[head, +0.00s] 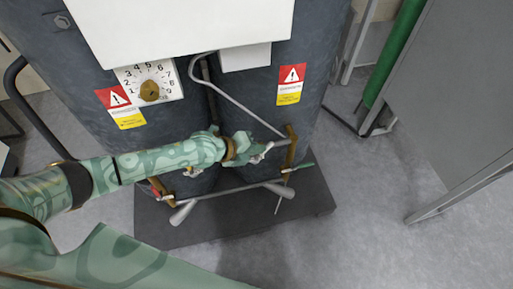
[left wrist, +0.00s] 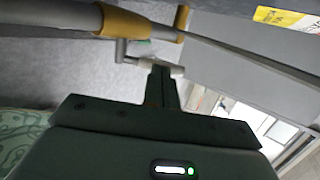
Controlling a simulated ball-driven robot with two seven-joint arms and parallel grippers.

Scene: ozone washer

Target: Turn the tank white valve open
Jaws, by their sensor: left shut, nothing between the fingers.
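Two dark grey tanks (head: 236,105) stand side by side on a dark base plate (head: 225,228). Brass pipe fittings (head: 291,150) and pipes run along their lower front. My left gripper (head: 264,151) is at the front of the right tank, beside the upright brass fitting. In the left wrist view its shut fingers (left wrist: 161,84) reach up to a small white valve handle (left wrist: 175,70), overlapping it in the picture; contact cannot be told. Two pale lever handles (head: 182,213) and (head: 280,190) sit on the lower pipe. My right gripper is not in view.
A thin grey pipe (head: 232,103) slants down near my left gripper.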

